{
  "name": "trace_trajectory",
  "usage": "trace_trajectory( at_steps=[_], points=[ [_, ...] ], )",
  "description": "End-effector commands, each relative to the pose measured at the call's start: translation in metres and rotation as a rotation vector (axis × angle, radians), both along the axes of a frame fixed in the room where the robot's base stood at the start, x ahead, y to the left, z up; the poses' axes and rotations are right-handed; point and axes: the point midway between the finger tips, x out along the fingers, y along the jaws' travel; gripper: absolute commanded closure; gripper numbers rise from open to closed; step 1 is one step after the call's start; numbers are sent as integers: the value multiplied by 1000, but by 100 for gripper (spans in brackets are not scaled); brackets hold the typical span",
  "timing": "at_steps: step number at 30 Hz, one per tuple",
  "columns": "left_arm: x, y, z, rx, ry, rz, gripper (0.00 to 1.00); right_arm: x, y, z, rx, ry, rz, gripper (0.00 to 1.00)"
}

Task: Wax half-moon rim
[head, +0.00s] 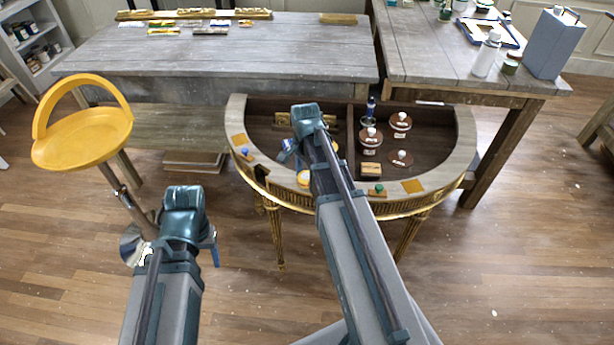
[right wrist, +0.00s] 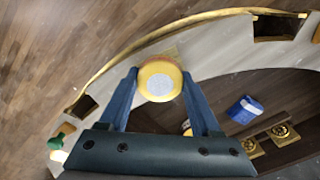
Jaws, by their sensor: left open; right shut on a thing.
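The half-moon rim is the pale curved top edge (head: 458,160) of the gilt console, with a gold outer edge. It also fills the upper part of the right wrist view (right wrist: 230,45). My right gripper (right wrist: 159,88) is shut on a round yellow pad (right wrist: 160,70) with a white face, over the front stretch of the rim; I cannot tell if they touch. In the head view its fingers are mostly behind my own arm. My left gripper (head: 212,246) is open and empty, low in front of the console, left of it.
Several brown round lidded pieces (head: 370,136) stand in the console's dark well. A green-knobbed block (head: 377,190) and a blue-knobbed block (head: 245,152) sit on the rim. A yellow stool (head: 85,138) stands at left. Grey workbenches (head: 220,55) close off the back.

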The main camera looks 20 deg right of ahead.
Motion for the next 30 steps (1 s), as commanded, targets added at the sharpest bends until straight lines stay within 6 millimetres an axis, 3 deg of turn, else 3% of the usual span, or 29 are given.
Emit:
trace_trajectory(
  at_steps=[11, 30],
  points=[
    [0, 0, -2, 0, 0, 0, 38, 5, 5, -2, 0, -1, 0, 80],
    [0, 0, 3, 0, 0, 0, 38, -3, -4, 2, 0, 0, 0, 80]
  ],
)
